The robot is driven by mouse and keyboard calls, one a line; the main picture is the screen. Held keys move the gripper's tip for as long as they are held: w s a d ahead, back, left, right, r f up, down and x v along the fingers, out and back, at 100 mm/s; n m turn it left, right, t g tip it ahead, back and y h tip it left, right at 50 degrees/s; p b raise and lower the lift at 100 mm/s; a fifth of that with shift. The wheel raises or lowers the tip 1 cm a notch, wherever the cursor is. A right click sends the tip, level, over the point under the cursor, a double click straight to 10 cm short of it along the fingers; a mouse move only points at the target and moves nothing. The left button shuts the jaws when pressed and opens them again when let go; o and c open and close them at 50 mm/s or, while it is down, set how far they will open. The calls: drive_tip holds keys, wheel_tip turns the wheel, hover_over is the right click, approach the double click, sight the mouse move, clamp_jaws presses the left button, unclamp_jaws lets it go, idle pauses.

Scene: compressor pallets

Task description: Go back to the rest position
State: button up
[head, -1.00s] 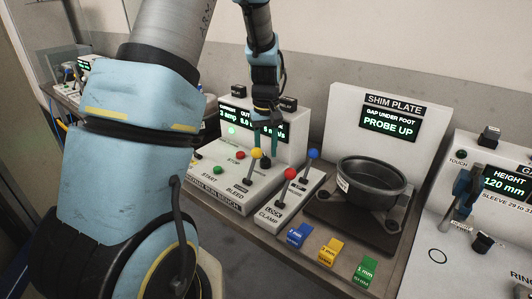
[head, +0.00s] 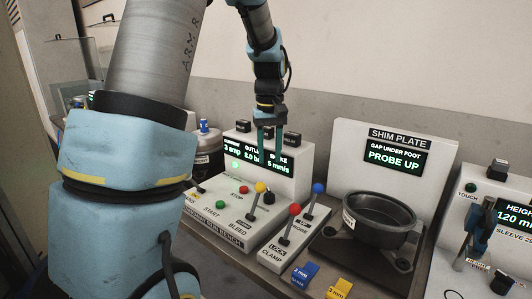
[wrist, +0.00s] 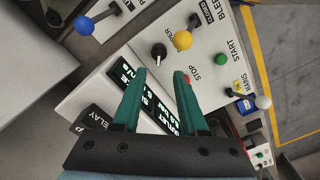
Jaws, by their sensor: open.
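My gripper (head: 269,136) hangs from my arm above the running bench (head: 228,221), in front of its green-lit display. Its two teal fingers point down and are apart, with nothing between them. In the wrist view my gripper (wrist: 160,78) is open too, and the bench's yellow knob (wrist: 183,40) and red stop button (wrist: 186,79) show beyond the fingertips. I cannot tell the exact height of the fingers over the bench.
Right of the bench stand the clamp levers with red (head: 295,209) and blue (head: 318,188) knobs. Farther right, a dark round pot (head: 379,208) sits at the shim plate station (head: 395,140). Blue (head: 305,273) and yellow (head: 339,289) shim blocks lie at the table's front.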

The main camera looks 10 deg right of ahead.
drive_tip(key=s+a+f+m, duration=0.1)
drive_tip(key=s+a+f, duration=0.1)
drive_tip(key=s+a, duration=0.5)
drive_tip(key=s+a+f+t, duration=0.1)
drive_tip(key=s+a+f, duration=0.2)
drive_tip(key=s+a, duration=0.3)
drive_tip(key=a, duration=0.4)
drive_tip(key=shift+s+a+m+t, duration=0.25)
drive_tip(key=shift+s+m+t, duration=0.05)
drive_tip(key=shift+s+m, duration=0.1)
drive_tip(key=shift+w, duration=0.1)
